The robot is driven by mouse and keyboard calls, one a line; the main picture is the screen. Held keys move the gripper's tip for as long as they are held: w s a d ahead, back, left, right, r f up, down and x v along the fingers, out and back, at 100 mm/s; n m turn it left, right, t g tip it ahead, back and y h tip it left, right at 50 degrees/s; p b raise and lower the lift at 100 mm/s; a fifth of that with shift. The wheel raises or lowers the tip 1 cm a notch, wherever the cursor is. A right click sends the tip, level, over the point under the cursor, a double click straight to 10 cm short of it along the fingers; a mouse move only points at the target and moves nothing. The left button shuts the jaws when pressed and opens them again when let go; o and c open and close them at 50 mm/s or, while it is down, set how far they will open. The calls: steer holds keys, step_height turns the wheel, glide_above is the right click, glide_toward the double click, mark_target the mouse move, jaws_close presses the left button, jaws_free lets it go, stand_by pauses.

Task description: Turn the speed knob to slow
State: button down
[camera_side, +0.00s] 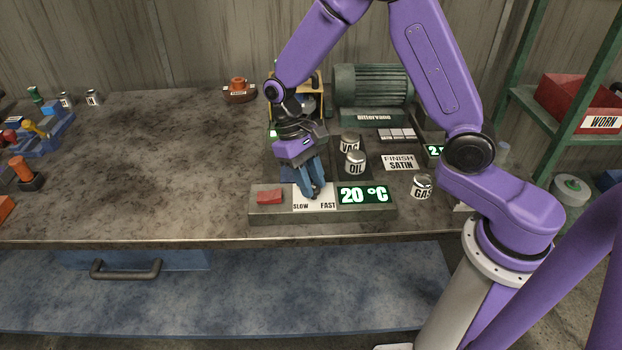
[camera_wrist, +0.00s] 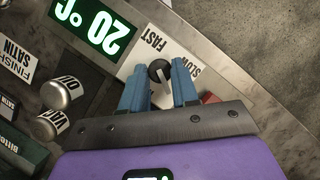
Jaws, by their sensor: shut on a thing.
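The speed knob (camera_wrist: 159,69) is a small, dark, round knob on a white plate (camera_wrist: 160,42). The plate is marked SLOW at one end and FAST at the other. My gripper (camera_wrist: 160,76) has its two blue fingers on either side of the knob and is shut on it. A pale mark shows on the knob top, but its exact setting is hard to read. In the side view my gripper (camera_side: 312,194) points down at the control panel (camera_side: 265,215), and its fingers mostly hide the knob.
A red switch (camera_side: 270,197) is left of the plate and a green 20 °C display (camera_side: 363,195) is right of it. Metal weights marked OIL (camera_side: 355,163), VAC (camera_side: 349,144) and GAS (camera_side: 421,186) stand nearby. A green motor (camera_side: 373,87) stands behind. The bench's left middle is clear.

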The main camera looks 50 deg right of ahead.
steer(key=c, duration=0.8)
jaws_free()
steer(key=shift+c, duration=0.2)
steer(key=v, duration=1.7)
steer(key=shift+r, duration=0.25)
steer(key=shift+a, duration=0.1)
steer(key=s+d+f+n+t, duration=0.1)
steer(key=s+n, duration=0.3)
steer(key=s, duration=0.5)
steer(key=s+d+f+n+t, duration=0.2)
steer(key=s+f+n, duration=0.1)
steer(key=s, duration=0.6)
steer(key=s+d+f+n+t, duration=0.1)
steer(key=s+n, duration=0.4)
steer(key=s, duration=0.5)
steer(key=shift+d+f+t, duration=0.4)
steer(key=shift+d, duration=0.35)
